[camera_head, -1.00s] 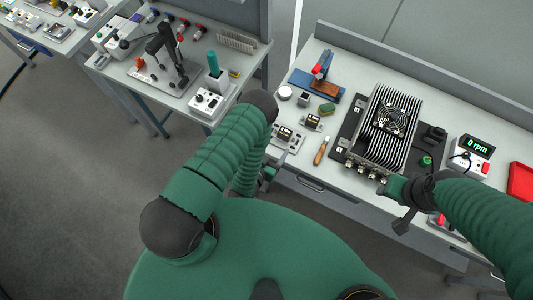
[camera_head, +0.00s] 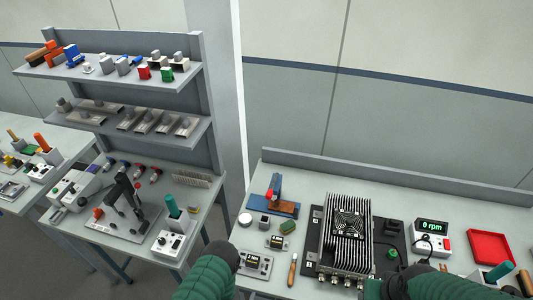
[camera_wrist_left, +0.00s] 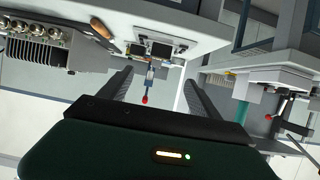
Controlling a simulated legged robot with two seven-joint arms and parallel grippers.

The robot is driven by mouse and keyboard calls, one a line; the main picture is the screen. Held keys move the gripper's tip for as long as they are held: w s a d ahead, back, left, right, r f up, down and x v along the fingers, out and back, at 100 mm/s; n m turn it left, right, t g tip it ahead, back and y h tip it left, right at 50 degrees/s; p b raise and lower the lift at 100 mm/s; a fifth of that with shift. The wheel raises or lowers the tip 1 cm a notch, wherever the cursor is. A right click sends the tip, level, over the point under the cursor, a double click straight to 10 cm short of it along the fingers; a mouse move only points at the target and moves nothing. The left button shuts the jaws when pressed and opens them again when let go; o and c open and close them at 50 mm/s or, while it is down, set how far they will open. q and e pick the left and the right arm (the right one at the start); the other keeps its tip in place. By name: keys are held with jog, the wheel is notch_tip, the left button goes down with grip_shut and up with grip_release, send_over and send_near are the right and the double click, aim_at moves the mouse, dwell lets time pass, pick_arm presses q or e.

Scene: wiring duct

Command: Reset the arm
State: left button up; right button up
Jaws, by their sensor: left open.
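My left arm (camera_head: 210,278) comes up from the bottom of the head view, its dark joint in front of the bench's front left corner. Its fingers are hidden there. In the left wrist view, the two dark fingers of my left gripper (camera_wrist_left: 157,80) stand wide apart with nothing held between them. A small red-tipped tool shows beyond the gap, apart from the fingers. My right arm (camera_head: 450,286) is at the bottom right, in front of the finned box (camera_head: 346,240). Its fingers cannot be made out.
The right bench carries a blue-based tool (camera_head: 273,205), an orange-handled tool (camera_head: 292,270), a 0 rpm display (camera_head: 432,227) and a red tray (camera_head: 491,247). A left bench holds a black stand (camera_head: 130,205) below loaded shelves (camera_head: 110,70). Bare wall rises behind.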

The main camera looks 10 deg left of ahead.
pick_arm(q)
jog(key=w+b, duration=0.2)
jog(key=w, duration=0.1)
jog(key=w+f+g+b, duration=0.1)
jog(key=w+b, duration=0.1)
jog(key=w, duration=0.1)
jog(key=w+f+g+b, duration=0.1)
jog(key=w+b, duration=0.1)
jog(key=w, duration=0.1)
jog(key=w+g+b, duration=0.1)
jog(key=w+r+b, duration=0.1)
jog(key=g+b, duration=0.1)
jog(key=b, duration=0.1)
jog(key=shift+w+a+r+g, duration=0.25)
jog(key=shift+w+r+g, duration=0.05)
jog(key=shift+w, duration=0.1)
jog(key=s+a+r+g+b, duration=0.2)
jog(key=s+r+g+b, duration=0.4)
jog(key=s, duration=0.8)
notch_tip(320, 180, up, 3)
jog(key=b, duration=0.3)
jog(key=shift+w+a, duration=0.1)
